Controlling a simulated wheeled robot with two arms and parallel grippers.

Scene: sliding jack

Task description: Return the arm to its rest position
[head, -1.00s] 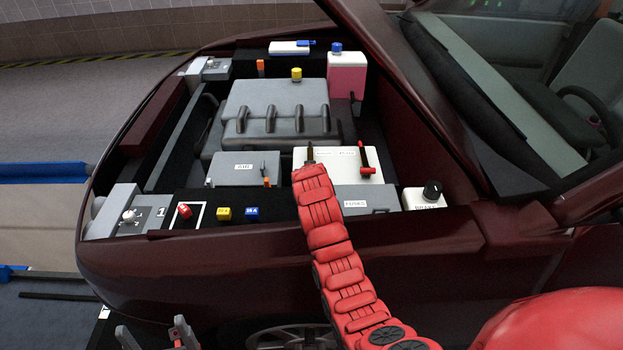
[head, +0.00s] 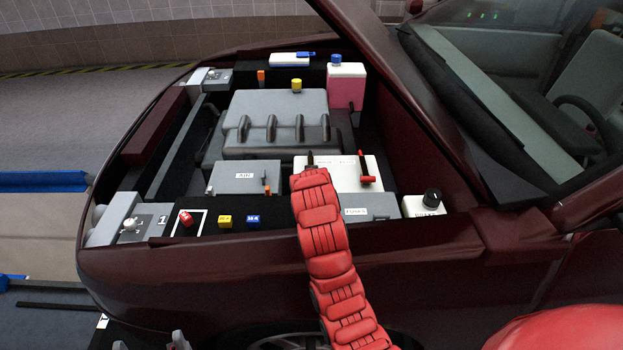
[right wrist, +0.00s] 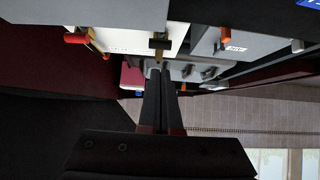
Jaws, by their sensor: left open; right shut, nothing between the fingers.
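My red right arm reaches up from the bottom of the head view to the white battery box (head: 345,180) in the engine bay. Its gripper is hidden behind the arm there. In the right wrist view my right gripper (right wrist: 160,75) has its two dark fingers together with nothing between them. Its tips point toward a dark terminal post (right wrist: 158,42) on the battery; I cannot tell whether they touch. My left gripper (head: 150,344) barely shows at the bottom left of the head view, its grey fingertips apart and empty.
The dark red car's open bay holds a red lever (head: 365,167), an air box (head: 245,178), a fuse box (head: 368,205), a pink reservoir (head: 346,86) and a brake reservoir (head: 424,203). Red (head: 187,218), yellow (head: 225,222) and blue (head: 253,222) pieces sit along the front.

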